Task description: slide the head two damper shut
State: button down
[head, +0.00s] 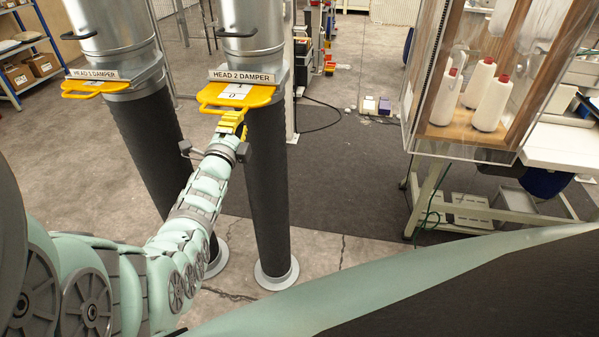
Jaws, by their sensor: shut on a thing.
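The head 2 damper (222,94) is a yellow slide plate with a handle, sticking out toward me from the collar of the right-hand duct. A sign (241,76) above it reads "HEAD 2 DAMPER", and a white label with marks lies on the plate. My gripper (232,117), with yellow fingers, is at the plate's front handle and shut on it. The fingertips are small in view and partly merge with the yellow handle.
Dark hoses (268,190) run down from both collars to floor flanges. A clear-walled cabinet (455,100) with white thread cones stands at right on a bench frame. A blue shelf (35,50) with boxes is at far left. The dark floor mat between ducts and cabinet is mostly clear.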

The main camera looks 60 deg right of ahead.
jog(key=f+b+x, duration=0.1)
jog(key=b+x, duration=0.4)
jog(key=x, duration=0.1)
jog(key=shift+f, duration=0.15)
jog(key=shift+s+d, duration=0.15)
